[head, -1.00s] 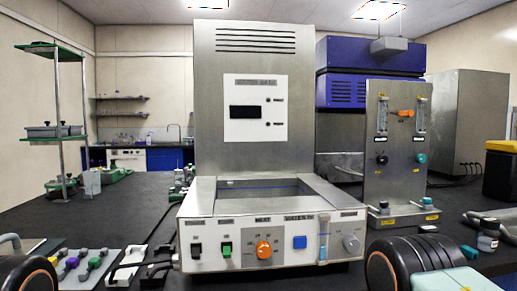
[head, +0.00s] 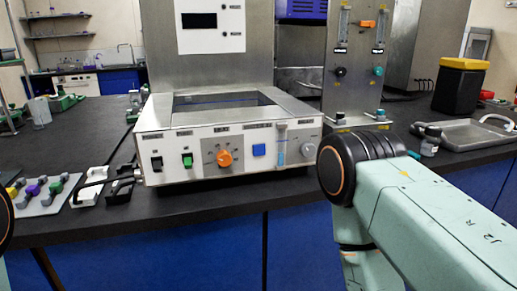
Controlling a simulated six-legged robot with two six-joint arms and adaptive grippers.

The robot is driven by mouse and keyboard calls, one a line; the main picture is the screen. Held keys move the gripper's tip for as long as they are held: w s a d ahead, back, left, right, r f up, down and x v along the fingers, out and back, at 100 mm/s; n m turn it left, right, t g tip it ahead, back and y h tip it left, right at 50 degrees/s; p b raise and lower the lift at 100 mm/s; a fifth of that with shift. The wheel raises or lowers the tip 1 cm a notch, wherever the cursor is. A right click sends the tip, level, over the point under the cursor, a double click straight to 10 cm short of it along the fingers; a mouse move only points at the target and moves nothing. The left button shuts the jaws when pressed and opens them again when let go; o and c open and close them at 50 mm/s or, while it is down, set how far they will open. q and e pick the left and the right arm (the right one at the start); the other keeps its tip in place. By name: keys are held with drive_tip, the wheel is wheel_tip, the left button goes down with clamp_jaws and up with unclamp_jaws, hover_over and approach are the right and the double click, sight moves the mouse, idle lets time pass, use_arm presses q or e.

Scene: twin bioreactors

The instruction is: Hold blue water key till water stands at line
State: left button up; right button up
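The blue water key (head: 259,150) is a square button on the white front panel of the steel water bath unit (head: 222,122). To its right is a narrow vertical level gauge (head: 281,146) with blue in its lower part. The exact water level against a line is too small to tell. The bath's open basin (head: 222,100) is on top, with a blue line along its far inner wall. My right arm comes in at the lower right, bent downward, and its gripper is out of view. Only a dark edge of my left arm shows at the left. Nothing touches the key.
An orange knob (head: 224,158), a green switch (head: 187,160) and a black switch (head: 156,163) share the panel. A flowmeter panel (head: 356,60) stands at the back right. A small bottle (head: 431,141) and a steel tray (head: 465,133) lie right. Coloured valves (head: 37,189) lie left.

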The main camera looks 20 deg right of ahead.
clamp_jaws()
idle(1.4)
